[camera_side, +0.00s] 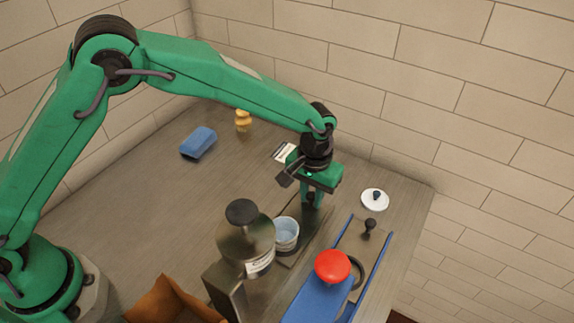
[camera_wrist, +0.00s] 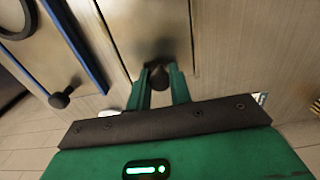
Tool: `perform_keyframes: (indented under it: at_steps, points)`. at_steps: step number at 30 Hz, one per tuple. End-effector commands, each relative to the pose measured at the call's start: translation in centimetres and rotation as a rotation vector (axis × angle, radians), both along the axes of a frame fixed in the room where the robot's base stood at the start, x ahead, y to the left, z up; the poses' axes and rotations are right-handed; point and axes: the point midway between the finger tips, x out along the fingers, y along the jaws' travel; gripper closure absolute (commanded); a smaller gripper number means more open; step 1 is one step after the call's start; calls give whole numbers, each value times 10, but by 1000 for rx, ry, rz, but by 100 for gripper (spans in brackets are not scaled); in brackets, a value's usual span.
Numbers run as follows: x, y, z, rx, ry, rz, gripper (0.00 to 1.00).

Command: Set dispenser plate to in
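My gripper (camera_side: 311,197) is lowered over the far end of a flat metal plate strip (camera_side: 314,226). In the wrist view my gripper's two green fingers (camera_wrist: 161,84) stand on both sides of a dark knob (camera_wrist: 158,77) on a metal plate (camera_wrist: 150,30). The knob fills the gap between the fingertips, and the fingers look shut on it. A second plate (camera_side: 358,243) with its own black knob (camera_side: 368,228) lies between blue rails to the right. That second knob also shows in the wrist view (camera_wrist: 60,98), apart from my gripper.
A red dome (camera_side: 332,266) stands by the blue rails. A white lid (camera_side: 375,199), blue sponge (camera_side: 198,142) and yellow object (camera_side: 242,121) lie farther out. The table's left middle is clear.

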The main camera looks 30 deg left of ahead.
Motion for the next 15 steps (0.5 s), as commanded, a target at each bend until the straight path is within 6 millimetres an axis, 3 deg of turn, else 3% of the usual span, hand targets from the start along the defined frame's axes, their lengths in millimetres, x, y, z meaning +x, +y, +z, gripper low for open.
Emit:
perform_keyframes:
  at_steps: [8, 15]
  points:
    - [-1, 0, 0, 0, 0, 0, 100]
    - [-20, -1, 1, 0, 0, -2, 100]
